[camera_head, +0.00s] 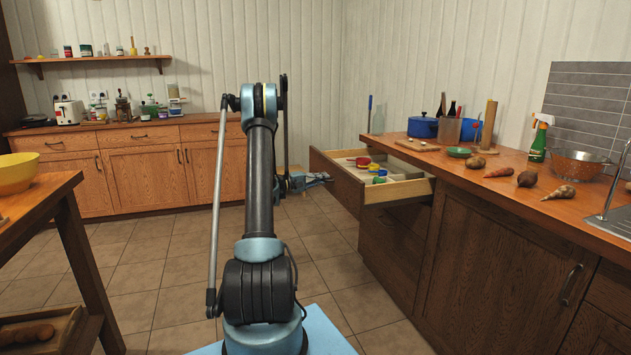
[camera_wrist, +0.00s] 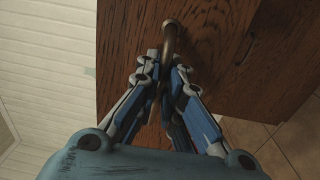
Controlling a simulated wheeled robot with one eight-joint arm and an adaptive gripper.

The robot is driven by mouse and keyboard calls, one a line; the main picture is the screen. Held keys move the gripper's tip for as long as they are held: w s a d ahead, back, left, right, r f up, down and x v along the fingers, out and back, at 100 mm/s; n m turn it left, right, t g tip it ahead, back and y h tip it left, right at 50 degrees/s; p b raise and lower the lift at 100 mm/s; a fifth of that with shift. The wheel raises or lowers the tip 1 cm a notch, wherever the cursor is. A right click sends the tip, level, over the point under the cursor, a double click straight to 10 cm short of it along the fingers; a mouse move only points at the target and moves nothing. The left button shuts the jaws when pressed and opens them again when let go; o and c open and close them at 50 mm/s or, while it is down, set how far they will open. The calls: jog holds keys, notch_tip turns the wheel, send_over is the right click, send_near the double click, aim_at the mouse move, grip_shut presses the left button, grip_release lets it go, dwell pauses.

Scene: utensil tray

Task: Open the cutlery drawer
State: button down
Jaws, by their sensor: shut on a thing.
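The cutlery drawer (camera_head: 384,198) stands pulled out from the right-hand counter in the head view. Its inside shows, with a pale divided tray and several small red, yellow and green items (camera_head: 370,168). My gripper (camera_head: 328,178) is at the outer face of the drawer front. In the wrist view my gripper (camera_wrist: 165,72) is shut on the drawer's metal handle (camera_wrist: 171,32), on the dark wooden drawer front (camera_wrist: 122,50). The handle's lower part is hidden between the fingers.
The right counter (camera_head: 510,178) carries blue pots (camera_head: 423,126), bottles, a cutting board, vegetables and a metal colander (camera_head: 577,165). Closed cupboards (camera_head: 480,240) lie below it. A table with a yellow bowl (camera_head: 16,172) stands at the left. Tiled floor (camera_head: 150,270) lies clear between.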

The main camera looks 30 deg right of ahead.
jog(key=shift+a+f, duration=0.1)
jog(key=shift+a, duration=0.3)
jog(key=c, duration=1.7)
grip_release()
jog(key=shift+w, duration=0.1)
jog(key=w+a, duration=0.2)
jog(key=a, duration=0.9)
jog(key=shift+w+a+f, duration=0.2)
jog(key=shift+a+f, duration=0.05)
jog(key=shift+a, duration=0.15)
